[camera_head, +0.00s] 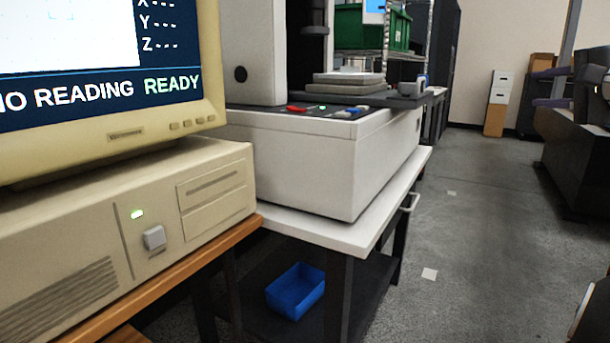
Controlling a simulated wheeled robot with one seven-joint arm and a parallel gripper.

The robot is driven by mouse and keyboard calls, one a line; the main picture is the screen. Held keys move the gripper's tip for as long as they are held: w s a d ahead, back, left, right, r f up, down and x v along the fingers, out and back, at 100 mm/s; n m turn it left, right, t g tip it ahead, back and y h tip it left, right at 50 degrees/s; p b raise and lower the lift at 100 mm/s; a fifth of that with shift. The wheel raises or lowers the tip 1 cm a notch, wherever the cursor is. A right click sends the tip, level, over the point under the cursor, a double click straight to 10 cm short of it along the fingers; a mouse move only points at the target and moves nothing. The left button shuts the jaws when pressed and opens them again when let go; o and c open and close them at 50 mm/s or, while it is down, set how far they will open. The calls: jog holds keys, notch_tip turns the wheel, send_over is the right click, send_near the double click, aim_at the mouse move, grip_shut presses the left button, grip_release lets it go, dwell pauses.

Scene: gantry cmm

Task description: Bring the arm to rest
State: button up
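My gripper is not in view, and I cannot make out any part of my arm for sure. A beige computer (100,235) with a lit green lamp and a square button stands at the left on a wooden-topped desk (165,285). The monitor (120,125) on it reads "NO READING" and "READY", with X, Y and Z lines showing dashes. Beside it, a white measuring machine (310,165) stands on a white-topped table (320,232). Its panel carries a red control (297,109), a green light and a blue control.
A blue bin (297,290) sits on the table's dark lower shelf. Green crates (365,27) stand on a rack behind. A dark machine (580,130) stands at the right. The grey floor (465,220) between is open. A partly cut-off object (592,310) shows at the lower right edge.

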jog(key=s+a+f+n+g+p, duration=0.2)
jog(key=s+a+f+n+g, duration=0.1)
jog(key=a+f, duration=0.65)
jog(key=s+a+f+n+g+p, duration=0.2)
jog(key=s+a+f+n+g, duration=0.3)
jog(key=a, duration=0.8)
jog(key=s+a+f+n+g+h+p, duration=0.1)
jog(key=s+a+f+n, duration=0.2)
jog(key=s+f, duration=0.3)
jog(key=s+a+f+n+g+h+p, duration=0.1)
jog(key=s+a+f+n, duration=0.2)
jog(key=s+f, duration=0.4)
notch_tip(320, 180, down, 5)
jog(key=shift+s+a+f+h+p, duration=0.1)
jog(key=shift+s+a+h+p, duration=0.25)
jog(key=shift+a, duration=0.4)
